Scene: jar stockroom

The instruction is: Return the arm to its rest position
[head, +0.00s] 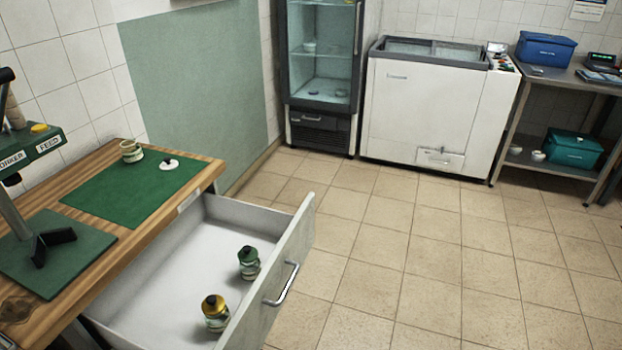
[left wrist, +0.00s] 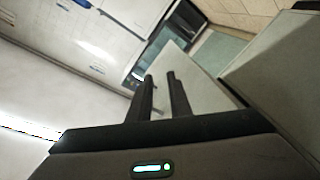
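My left gripper (left wrist: 161,94) shows in the left wrist view as two dark fingers with a narrow gap between them. I see nothing gripped; it is open and clear of the jars. Neither of my grippers shows in the head view. The pulled-out drawer (head: 165,275) is at the lower left of the head view. Inside it stand a green-lidded jar (head: 249,262) and a gold-lidded jar (head: 215,313), both upright near its front panel.
The wooden bench (head: 95,265) carries a green mat (head: 110,195) with an open jar (head: 131,151) and a small white piece (head: 169,164). A labelled device (head: 35,150) stands at the left. A fridge (head: 322,70) and freezer (head: 425,110) line the back. Floor at right is clear.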

